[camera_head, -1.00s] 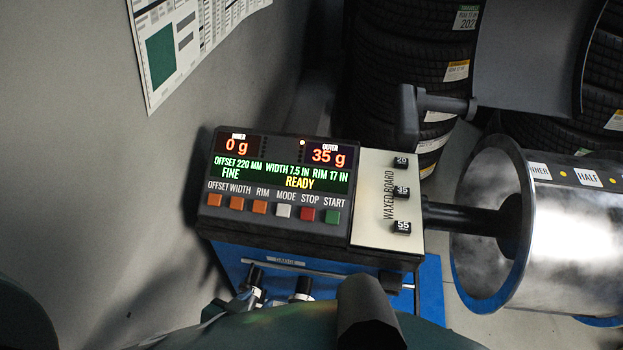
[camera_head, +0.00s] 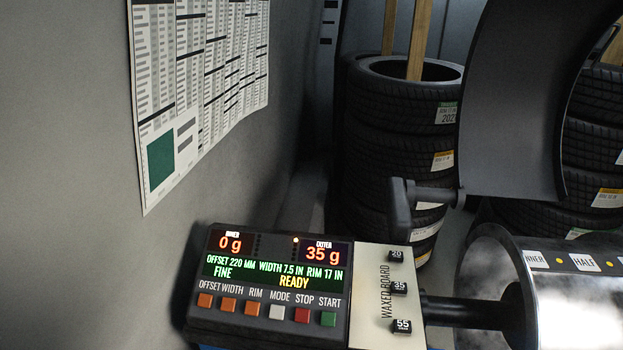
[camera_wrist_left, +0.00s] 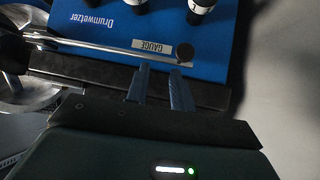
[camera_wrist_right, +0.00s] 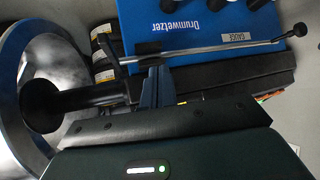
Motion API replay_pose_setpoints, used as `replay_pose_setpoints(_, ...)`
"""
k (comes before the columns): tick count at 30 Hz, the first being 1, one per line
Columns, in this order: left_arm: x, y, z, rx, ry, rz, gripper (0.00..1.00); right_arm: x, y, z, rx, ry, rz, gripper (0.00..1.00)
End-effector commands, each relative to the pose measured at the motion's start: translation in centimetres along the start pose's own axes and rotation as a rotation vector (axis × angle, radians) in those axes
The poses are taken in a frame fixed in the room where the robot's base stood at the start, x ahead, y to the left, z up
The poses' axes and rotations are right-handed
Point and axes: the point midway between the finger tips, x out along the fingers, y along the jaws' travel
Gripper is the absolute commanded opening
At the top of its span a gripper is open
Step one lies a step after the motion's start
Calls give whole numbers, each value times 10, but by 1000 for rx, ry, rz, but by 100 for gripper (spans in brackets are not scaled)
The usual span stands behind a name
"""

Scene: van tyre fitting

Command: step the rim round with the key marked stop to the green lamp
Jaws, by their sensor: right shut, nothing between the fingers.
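The red key under the word STOP (camera_head: 302,315) is on the balancer's control panel (camera_head: 235,325) in the head view, between the pale MODE key and the green START key (camera_head: 328,319). The display (camera_head: 272,268) reads READY, with 0 g inner and 35 g outer. A small pale-orange lamp (camera_head: 296,240) is lit beside the outer readout; I see no lit green lamp. The silver rim (camera_head: 570,310) is on the shaft at right. My left gripper (camera_wrist_left: 160,85) is open and empty. My right gripper (camera_wrist_right: 157,75) is shut and empty. Neither shows in the head view.
A waxed board (camera_head: 365,320) with weights marked 20, 35 and 55 lies beside the keys. A dark curved hood (camera_head: 510,110) is raised over the rim. Tyre stacks (camera_head: 400,130) stand behind. The gauge rod (camera_wrist_right: 210,48) crosses the blue cabinet (camera_wrist_right: 160,12) near my right gripper.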

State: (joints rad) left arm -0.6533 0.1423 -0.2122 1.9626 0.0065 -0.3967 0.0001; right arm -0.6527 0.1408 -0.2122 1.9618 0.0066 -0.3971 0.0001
Motion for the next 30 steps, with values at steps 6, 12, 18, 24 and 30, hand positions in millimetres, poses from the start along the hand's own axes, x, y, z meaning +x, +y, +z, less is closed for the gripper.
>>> replay_pose_setpoints(6, 0, 0, 0, -1, 1, 0, 5, 0, 0, 0, 0, 0, 0, 0)
replay_pose_setpoints(12, 0, 0, 0, -1, 1, 0, 0, 0, 0, 0, 0, -1, 0, 0)
replay_pose_setpoints(18, 0, 0, 0, -1, 1, 0, 0, 0, 0, 0, 0, 0, 0, 0)
replay_pose_setpoints(24, 0, 0, -1, -1, 1, 0, 0, 0, 0, 0, 0, 0, 0, 0)
replay_pose_setpoints(30, 0, 0, -1, -1, 1, 0, 0, 0, 0, 0, 0, 0, 0, 0)
